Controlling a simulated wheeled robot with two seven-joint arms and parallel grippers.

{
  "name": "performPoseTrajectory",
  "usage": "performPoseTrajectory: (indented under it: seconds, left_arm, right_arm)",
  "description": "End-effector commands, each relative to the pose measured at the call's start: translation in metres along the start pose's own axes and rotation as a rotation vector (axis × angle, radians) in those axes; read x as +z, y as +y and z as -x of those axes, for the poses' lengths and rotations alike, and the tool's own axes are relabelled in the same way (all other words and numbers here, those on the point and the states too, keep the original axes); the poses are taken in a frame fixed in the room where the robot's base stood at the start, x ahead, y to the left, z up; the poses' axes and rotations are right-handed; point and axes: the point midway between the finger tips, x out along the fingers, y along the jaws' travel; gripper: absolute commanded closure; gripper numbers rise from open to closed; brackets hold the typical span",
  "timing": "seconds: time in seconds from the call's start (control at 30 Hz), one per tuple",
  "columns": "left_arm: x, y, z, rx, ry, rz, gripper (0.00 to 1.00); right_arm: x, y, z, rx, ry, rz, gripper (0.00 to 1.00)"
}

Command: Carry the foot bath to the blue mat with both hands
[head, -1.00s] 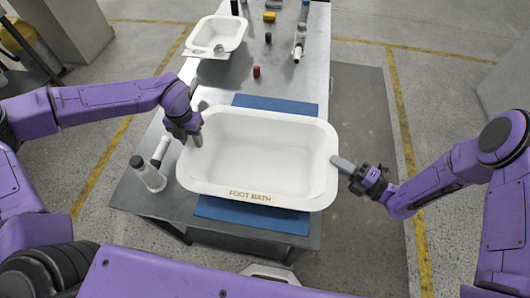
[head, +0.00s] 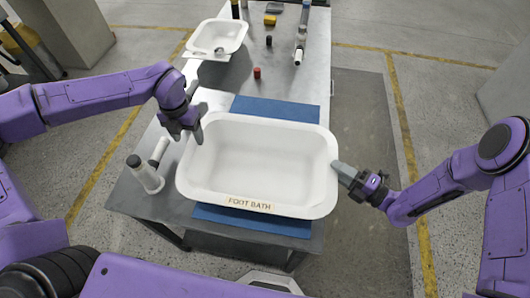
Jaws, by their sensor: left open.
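The white foot bath (head: 257,165), with a "FOOT BATH" label on its near wall, sits over the blue mat (head: 278,108). The mat shows beyond the bath's far rim and below its near side; the bath hides its middle. My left gripper (head: 187,136) is open at the bath's left rim, fingers pointing down, with one finger over the inside edge. My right gripper (head: 346,172) is at the bath's right rim, its grey fingertips touching or overlapping the rim. Its jaw gap is not clear from this angle.
A smaller white basin (head: 217,36) stands at the far left of the grey table (head: 210,85). A red cylinder (head: 257,73) and several small items lie farther back.

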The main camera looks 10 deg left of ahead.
Motion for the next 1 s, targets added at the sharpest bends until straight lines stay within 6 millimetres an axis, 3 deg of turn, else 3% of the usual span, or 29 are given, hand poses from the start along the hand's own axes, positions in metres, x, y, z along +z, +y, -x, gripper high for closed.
performPoseTrajectory:
  seconds: [0.03,0.2,0.47,0.8,1.0]
  left_arm:
    - [0.001,0.000,0.015,-0.001,-0.006,0.000,0.36]
    - [0.001,0.000,0.052,0.000,-0.002,0.001,0.36]
    - [0.000,0.000,0.070,-0.001,0.002,0.000,0.36]
    - [0.000,0.000,0.070,-0.001,0.003,0.000,0.36]
    - [0.000,0.000,0.069,0.000,0.003,0.000,0.36]
  right_arm:
    - [0.000,0.000,0.000,0.000,0.000,0.000,0.64]
    - [0.000,0.000,0.000,0.000,-0.001,0.000,0.64]
    - [0.001,0.000,0.009,-0.001,-0.004,0.000,0.64]
    - [0.001,0.000,0.090,0.001,-0.008,0.000,0.64]
    - [0.000,0.000,0.117,0.001,-0.003,0.001,0.64]
